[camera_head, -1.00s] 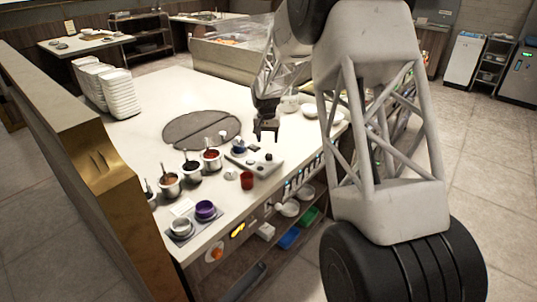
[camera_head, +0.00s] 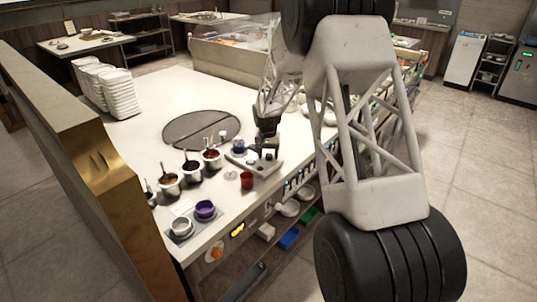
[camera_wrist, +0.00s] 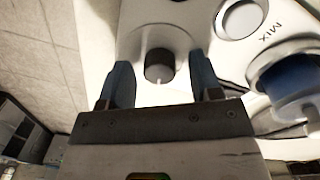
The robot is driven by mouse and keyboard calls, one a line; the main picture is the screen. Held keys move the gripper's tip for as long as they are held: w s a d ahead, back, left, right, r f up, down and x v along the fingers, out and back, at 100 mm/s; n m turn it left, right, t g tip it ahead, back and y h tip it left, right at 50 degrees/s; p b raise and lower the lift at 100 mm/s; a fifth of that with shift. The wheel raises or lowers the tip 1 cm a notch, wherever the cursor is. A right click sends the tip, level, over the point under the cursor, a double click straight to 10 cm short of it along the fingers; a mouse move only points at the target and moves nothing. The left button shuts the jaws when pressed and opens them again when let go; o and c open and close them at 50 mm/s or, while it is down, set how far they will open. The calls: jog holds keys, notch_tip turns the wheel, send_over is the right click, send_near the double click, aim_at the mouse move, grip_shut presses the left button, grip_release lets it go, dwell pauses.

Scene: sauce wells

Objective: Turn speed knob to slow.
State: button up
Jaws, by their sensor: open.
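A small dark round knob (camera_wrist: 160,66) with a light pointer mark sits on a pale round base of the white control unit (camera_head: 240,159). My gripper (camera_wrist: 162,80) is open, with one blue-grey finger on either side of the knob and a visible gap on each side. In the head view my gripper (camera_head: 267,152) is low over the right end of the unit and hides most of the knob. No speed or slow lettering is readable.
A round white part (camera_wrist: 241,18) beside the word MIX and a blue-filled cup (camera_wrist: 290,80) are close by on the unit. A red cup (camera_head: 246,180) stands in front. Several sauce pots (camera_head: 191,171) stand to the left. The counter's front edge is near.

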jog(key=shift+c, duration=0.4)
jog(key=c, duration=0.9)
jog(key=shift+o, duration=0.2)
jog(key=shift+n, duration=0.4)
jog(key=n, duration=0.9)
jog(key=shift+n+t, duration=0.3)
jog(key=shift+n, duration=1.8)
